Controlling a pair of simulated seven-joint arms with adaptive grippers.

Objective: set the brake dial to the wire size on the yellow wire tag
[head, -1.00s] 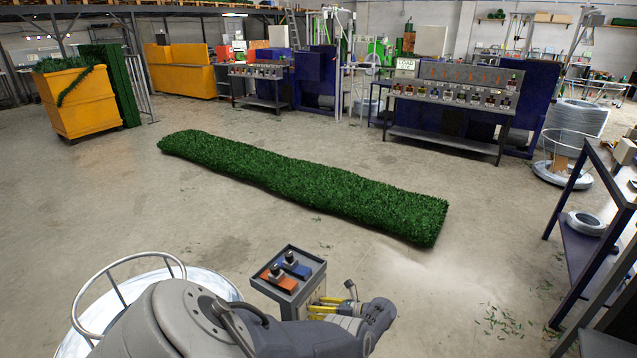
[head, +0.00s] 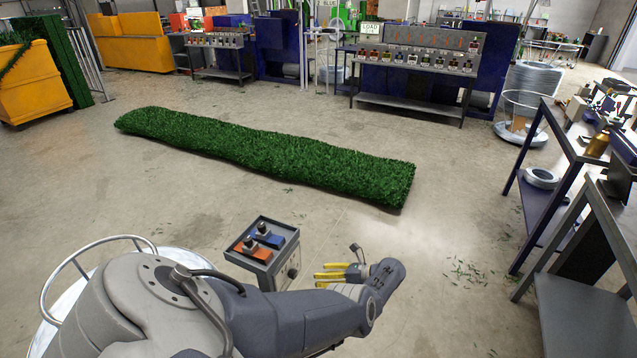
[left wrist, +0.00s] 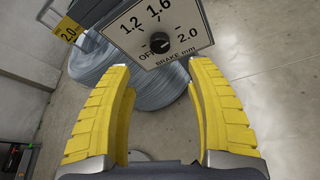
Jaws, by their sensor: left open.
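In the left wrist view, the brake dial is a black round knob (left wrist: 159,42) on a grey plate (left wrist: 180,56) marked OFF, 1.2, 1.6, 2.0 and "BRAKE mm". Its pointer is too small to read surely. The yellow wire tag (left wrist: 68,29) hangs at upper left and reads 2.0, turned sideways. My left gripper (left wrist: 159,68) is open and empty, its yellow fingers on either side below the dial, not touching it. In the head view, my left gripper (head: 322,275) is right of the control box (head: 246,262). My right gripper is not in view.
The box top has an orange lever (head: 248,249) and a blue lever (head: 270,239). A grey wire coil (left wrist: 118,75) lies behind the plate. A long green garland mat (head: 270,155) lies on the floor. Metal shelves (head: 575,315) stand at right.

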